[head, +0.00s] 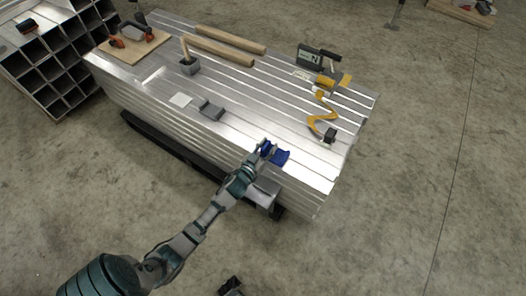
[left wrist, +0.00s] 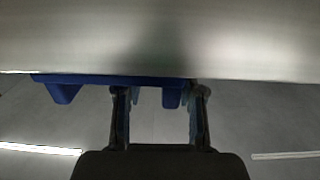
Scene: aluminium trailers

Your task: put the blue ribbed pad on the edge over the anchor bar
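The blue ribbed pad (head: 281,157) lies at the near edge of the ribbed aluminium deck, right of centre in the head view. My left gripper (head: 268,149) is at its left part, with blue showing on both sides of a finger. In the left wrist view the pad (left wrist: 95,80) runs along a pale edge, its ribs pointing down. There my left gripper (left wrist: 160,112) has its fingers wide apart, with one rib between them. A grey bracket (head: 265,190) sits at the deck's side below the gripper; I cannot tell whether it is the anchor bar. A dark part, perhaps my right gripper (head: 232,287), shows at the bottom.
A grey block (head: 211,109) and a white card (head: 180,100) lie left of the pad. A yellow strap (head: 322,119) with a black piece lies to the right. Wooden posts (head: 218,50) and a display device (head: 310,57) are farther back. The deck around the pad is clear.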

